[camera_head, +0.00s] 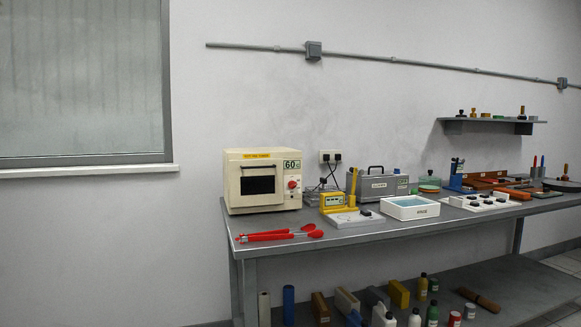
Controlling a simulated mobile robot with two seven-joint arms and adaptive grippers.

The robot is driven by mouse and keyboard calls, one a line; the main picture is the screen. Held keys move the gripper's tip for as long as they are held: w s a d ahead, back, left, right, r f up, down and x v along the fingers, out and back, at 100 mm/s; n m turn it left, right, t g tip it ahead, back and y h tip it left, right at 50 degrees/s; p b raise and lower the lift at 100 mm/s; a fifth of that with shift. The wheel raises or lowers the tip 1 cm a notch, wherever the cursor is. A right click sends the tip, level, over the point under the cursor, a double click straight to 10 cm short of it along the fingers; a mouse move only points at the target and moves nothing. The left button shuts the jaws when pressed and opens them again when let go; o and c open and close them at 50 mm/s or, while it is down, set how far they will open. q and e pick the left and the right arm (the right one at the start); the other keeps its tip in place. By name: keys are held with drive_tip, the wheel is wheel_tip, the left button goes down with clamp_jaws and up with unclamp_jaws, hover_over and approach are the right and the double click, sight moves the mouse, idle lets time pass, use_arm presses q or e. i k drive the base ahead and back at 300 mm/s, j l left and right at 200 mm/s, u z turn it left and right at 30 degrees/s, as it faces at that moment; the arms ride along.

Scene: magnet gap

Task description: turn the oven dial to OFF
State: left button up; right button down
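A cream-coloured oven (262,181) stands at the left end of the grey workbench. It has a dark window in its front and a green label reading 60 at its upper right. A red dial (292,185) sits on its right front panel below that label. The dial's setting is too small to read. Neither of my grippers shows in the head view.
The bench (400,228) also bears red-handled tongs (280,234) in front of the oven, a yellow device (333,201), a white tray of blue liquid (410,213) and a grey case (377,183). Several bottles and boxes fill the lower shelf. A wall shelf (487,121) hangs at right.

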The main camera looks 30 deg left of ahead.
sight(292, 184)
drive_tip(key=u, duration=1.2)
drive_tip(key=i+j, duration=0.15)
drive_tip(key=i, duration=0.2)
drive_tip(key=i+l+u, duration=0.2)
drive_tip(key=l, duration=0.35)
drive_tip(key=i+l+u, duration=0.2)
drive_tip(key=l, duration=0.35)
drive_tip(key=i+l+u, duration=0.15)
drive_tip(key=l, duration=0.45)
drive_tip(key=l+u, duration=0.2)
drive_tip(key=l, duration=0.4)
drive_tip(key=i+l+u, duration=0.2)
drive_tip(key=l, duration=0.45)
drive_tip(key=k, duration=0.1)
